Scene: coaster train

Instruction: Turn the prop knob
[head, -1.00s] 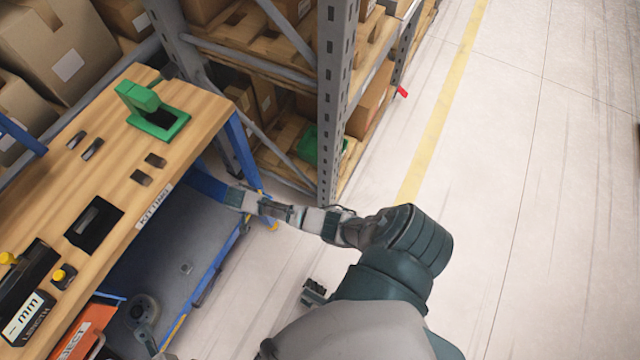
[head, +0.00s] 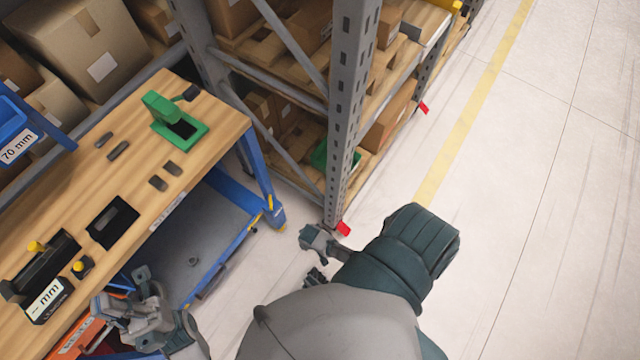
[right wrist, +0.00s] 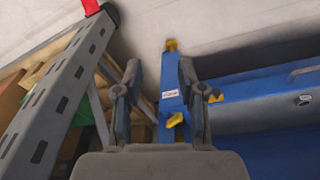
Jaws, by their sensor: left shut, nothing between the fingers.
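No part is marked as the prop knob, so I cannot tell which one it is. A green fixture (head: 178,128) stands near the bench's far right corner, with a black knob-like end (head: 190,92) at its top. Yellow knobs (head: 37,247) and (head: 78,266) sit on black blocks at the bench's near left. My left gripper (head: 125,308) is shut and empty, beside the bench's front edge at the lower left. My right gripper (head: 318,245) is beyond my dark arm, clear of the bench; in the right wrist view its fingers (right wrist: 158,88) are apart with nothing between them.
The wooden bench (head: 215,120) has blue legs and carries dark pieces and a black tray (head: 112,222). A grey rack upright (head: 347,120) stands close to the right gripper. An orange bin (head: 75,338) is under the bench front. Open floor (head: 530,220) lies at the right.

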